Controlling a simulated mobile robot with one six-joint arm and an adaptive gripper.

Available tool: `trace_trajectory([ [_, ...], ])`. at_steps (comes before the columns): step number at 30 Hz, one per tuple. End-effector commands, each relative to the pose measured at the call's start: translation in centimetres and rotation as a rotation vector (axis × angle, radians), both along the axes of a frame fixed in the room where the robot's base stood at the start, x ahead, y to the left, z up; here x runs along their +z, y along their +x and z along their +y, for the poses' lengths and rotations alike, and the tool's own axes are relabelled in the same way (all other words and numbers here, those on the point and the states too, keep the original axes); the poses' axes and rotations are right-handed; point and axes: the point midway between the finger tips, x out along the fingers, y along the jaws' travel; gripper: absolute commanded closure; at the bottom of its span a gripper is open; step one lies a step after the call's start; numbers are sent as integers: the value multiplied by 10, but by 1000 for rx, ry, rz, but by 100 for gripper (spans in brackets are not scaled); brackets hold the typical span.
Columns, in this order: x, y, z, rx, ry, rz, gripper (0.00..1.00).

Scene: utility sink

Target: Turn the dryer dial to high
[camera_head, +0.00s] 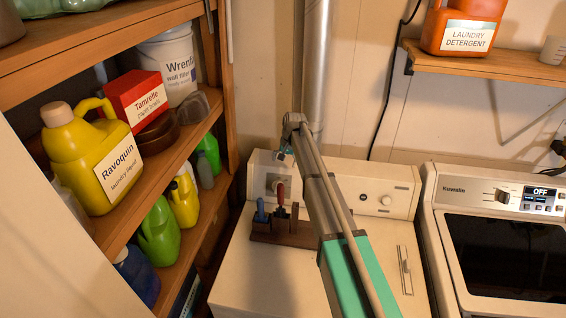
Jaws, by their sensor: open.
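The white dryer (240,255) stands in the middle with a raised control panel (345,175) along its back edge. A grey dial (272,182) on a square plate shows at the panel's left, partly hidden behind a red-handled tool. A small round knob (387,200) is on the panel's right part. The dial's setting and markings are too small to read. My arm crosses the dryer top from the front. My gripper (285,156) is open at its far end, in front of the panel's upper edge, just above and right of the dial in the picture; depth is unclear.
A dark holder (283,232) with red- and blue-handled tools stands on the dryer before the dial. A wooden shelf (190,142) with bottles is left. A washer-like machine (430,230) reading OFF is right. A metal pipe (316,70) rises behind my arm.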

Motion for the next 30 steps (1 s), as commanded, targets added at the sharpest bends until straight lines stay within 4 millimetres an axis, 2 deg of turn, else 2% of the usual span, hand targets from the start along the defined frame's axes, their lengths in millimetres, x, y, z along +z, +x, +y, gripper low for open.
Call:
trace_trajectory([
  [3,-4,-17,-9,9,-7,-1,0],
  [30,-27,-126,-67,91,-72,-2,0],
])
